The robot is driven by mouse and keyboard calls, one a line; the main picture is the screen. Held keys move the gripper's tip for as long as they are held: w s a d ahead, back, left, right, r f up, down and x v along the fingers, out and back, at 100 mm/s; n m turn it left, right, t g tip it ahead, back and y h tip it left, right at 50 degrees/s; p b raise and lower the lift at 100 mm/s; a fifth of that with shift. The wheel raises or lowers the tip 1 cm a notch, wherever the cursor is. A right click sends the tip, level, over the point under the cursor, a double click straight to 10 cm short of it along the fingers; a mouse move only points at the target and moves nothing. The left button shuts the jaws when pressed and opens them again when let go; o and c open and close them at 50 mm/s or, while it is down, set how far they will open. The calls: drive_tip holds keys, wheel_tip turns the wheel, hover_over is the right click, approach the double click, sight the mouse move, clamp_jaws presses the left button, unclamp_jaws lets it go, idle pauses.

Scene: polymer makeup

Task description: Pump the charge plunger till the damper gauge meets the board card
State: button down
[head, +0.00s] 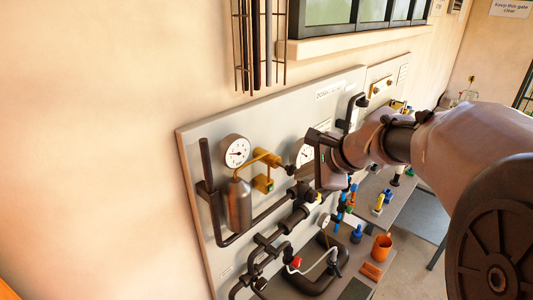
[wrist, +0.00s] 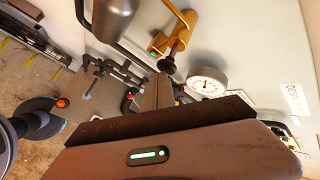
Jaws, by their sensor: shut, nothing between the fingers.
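The brass charge pump (head: 265,158) sits on the grey board, its plunger ending in a black knob (head: 290,170). The pump (wrist: 178,32) and knob (wrist: 167,65) also show in the wrist view. My gripper (head: 300,176) is shut and empty, its tips close to the knob; I cannot tell whether they touch. The gauge (head: 236,151) above the grey damper cylinder (head: 238,205) has its needle pointing left; its reading is too small to tell. The cylinder also shows in the wrist view (wrist: 112,15). I cannot pick out the board card.
A second white gauge (wrist: 208,84) is right of the knob, partly hidden by my arm in the head view. Dark pipes (head: 275,240) and a red-knobbed valve (head: 296,262) are below. An orange cup (head: 382,247) stands at lower right. Bare wall lies left of the board.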

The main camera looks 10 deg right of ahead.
drive_tip(key=shift+w+a, duration=0.75)
drive_tip(key=shift+w, duration=0.35)
idle(1.1)
drive_tip(key=shift+s+d+b, duration=0.35)
drive_tip(key=shift+s+d, duration=0.2)
drive_tip(key=shift+s, duration=0.3)
drive_tip(key=shift+s+d+b, duration=0.3)
drive_tip(key=shift+s+d, duration=0.2)
drive_tip(key=shift+s, duration=0.3)
drive_tip(key=shift+s+d+b, duration=0.35)
drive_tip(key=shift+s+d, duration=0.35)
drive_tip(key=shift+s, duration=0.35)
drive_tip(key=shift+s+d+b, duration=0.3)
drive_tip(key=shift+s+d, duration=0.35)
drive_tip(key=shift+s, duration=0.35)
